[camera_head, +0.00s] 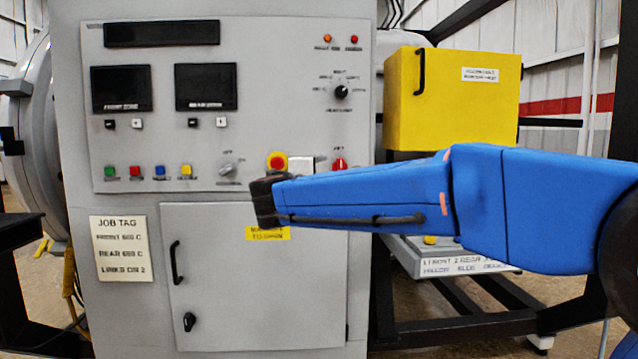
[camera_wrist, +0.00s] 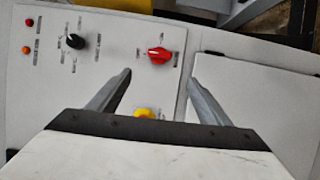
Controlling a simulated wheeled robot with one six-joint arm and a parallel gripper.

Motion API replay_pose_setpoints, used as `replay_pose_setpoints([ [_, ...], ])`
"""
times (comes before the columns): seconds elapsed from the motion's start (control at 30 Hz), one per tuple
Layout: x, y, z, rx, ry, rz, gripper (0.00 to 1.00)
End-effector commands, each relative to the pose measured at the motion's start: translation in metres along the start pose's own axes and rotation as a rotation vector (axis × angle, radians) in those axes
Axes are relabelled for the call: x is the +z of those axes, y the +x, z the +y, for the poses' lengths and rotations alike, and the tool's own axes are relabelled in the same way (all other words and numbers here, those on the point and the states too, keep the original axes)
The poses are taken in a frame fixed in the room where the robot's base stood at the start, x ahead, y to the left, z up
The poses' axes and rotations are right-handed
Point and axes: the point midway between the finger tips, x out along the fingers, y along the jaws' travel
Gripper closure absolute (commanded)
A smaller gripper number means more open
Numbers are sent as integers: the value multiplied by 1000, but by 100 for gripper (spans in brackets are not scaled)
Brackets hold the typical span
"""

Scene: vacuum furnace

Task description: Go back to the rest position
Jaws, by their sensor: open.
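My gripper (camera_wrist: 158,78) is open in the wrist view, with two grey fingers spread and nothing between their tips. It faces the grey control panel (camera_wrist: 105,80). A red rotary knob (camera_wrist: 158,54) shows just beyond the fingertips, and a yellow button base (camera_wrist: 143,112) shows between the fingers, partly hidden by the gripper body. I cannot tell the exact gap to the panel. In the head view my blue arm reaches leftward across the cabinet front and hides most of my gripper. The red knob (camera_head: 339,163) and the red-and-yellow button (camera_head: 277,161) show just above the arm.
The furnace cabinet (camera_head: 75,180) has a shut lower door (camera_head: 250,300). A yellow box (camera_head: 440,110) stands behind my arm at the right. A dark frame (camera_head: 480,328) stands low at the right, and a dark bench (camera_head: 20,232) at the left edge.

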Motion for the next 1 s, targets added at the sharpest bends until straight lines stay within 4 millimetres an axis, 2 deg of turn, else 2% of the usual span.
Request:
replay_pose_setpoints([
  [0.07, 7, 1, -2, -12, 6, -8, 28],
  [0.17, 34, 2, -13, -58, 27, -38, 28],
  [0.27, 80, 2, -35, -143, 70, -92, 28],
  [0.33, 118, -3, -56, -218, 110, -137, 28],
  [0.47, 186, -22, -98, -361, 199, -219, 28],
  [0.6, 248, -54, -145, -510, 310, -303, 28],
  [0.7, 286, -83, -178, -611, 396, -359, 28],
  [0.8, 316, -116, -211, -707, 493, -410, 28],
  [1.0, 355, -187, -273, -881, 706, -497, 28],
])
